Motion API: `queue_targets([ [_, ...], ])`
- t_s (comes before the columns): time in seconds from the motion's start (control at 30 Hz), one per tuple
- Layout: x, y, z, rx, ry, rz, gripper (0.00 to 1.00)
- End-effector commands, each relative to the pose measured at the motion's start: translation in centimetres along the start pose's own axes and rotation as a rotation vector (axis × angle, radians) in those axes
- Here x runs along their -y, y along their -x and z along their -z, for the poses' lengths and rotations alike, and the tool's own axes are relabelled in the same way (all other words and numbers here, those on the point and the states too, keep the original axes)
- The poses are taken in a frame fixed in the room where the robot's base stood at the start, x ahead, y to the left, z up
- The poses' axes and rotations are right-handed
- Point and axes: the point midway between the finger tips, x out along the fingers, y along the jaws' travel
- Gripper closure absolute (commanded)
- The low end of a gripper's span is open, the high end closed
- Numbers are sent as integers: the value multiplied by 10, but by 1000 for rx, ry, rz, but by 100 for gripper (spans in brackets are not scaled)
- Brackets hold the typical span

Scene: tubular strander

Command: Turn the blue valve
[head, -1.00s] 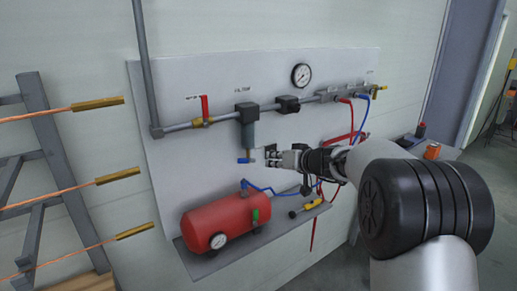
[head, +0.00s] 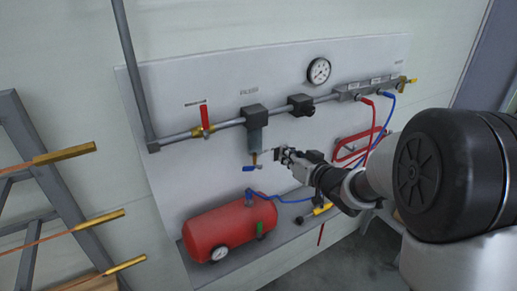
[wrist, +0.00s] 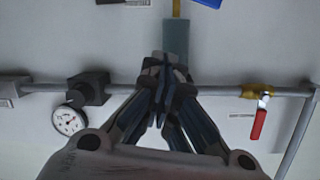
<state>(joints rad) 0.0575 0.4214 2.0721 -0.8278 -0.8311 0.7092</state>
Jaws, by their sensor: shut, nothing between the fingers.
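The blue valve (head: 252,168) is a small lever on a brass stem under the grey filter (head: 257,135) on the wall panel. In the wrist view, which shows the panel upside down, part of the blue valve (wrist: 208,3) is cut off by the top edge. The filter (wrist: 176,38) is just beyond my fingertips there. My gripper (head: 275,154) is just right of the blue valve in the head view, with its fingers pointing at it. In the wrist view my gripper (wrist: 163,62) has its fingers together and empty. Whether it touches the valve or filter cannot be told.
A grey pipe (head: 225,124) crosses the panel with a red-handled valve (head: 205,117) and a gauge (head: 319,70). A red tank (head: 230,232) sits on the shelf below. Red and blue hoses hang at right. A rack with brass rods (head: 64,154) stands at left.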

Motion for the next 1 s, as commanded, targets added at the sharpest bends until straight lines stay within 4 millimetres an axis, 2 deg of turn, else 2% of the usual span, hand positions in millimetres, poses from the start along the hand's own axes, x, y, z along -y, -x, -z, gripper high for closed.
queue_targets([
  [0.03, 15, 4, -2, 10, -17, 50, 100],
  [0.1, 29, 7, -6, 23, -38, 99, 100],
  [0.2, 37, 5, -9, 31, -50, 128, 100],
  [0.37, 40, -15, -11, 32, -49, 131, 100],
  [0.73, 49, -92, -13, 31, -48, 128, 100],
  [0.83, 49, -96, -31, 34, -51, 125, 100],
  [1.0, 51, -99, -46, 31, -50, 126, 100],
])
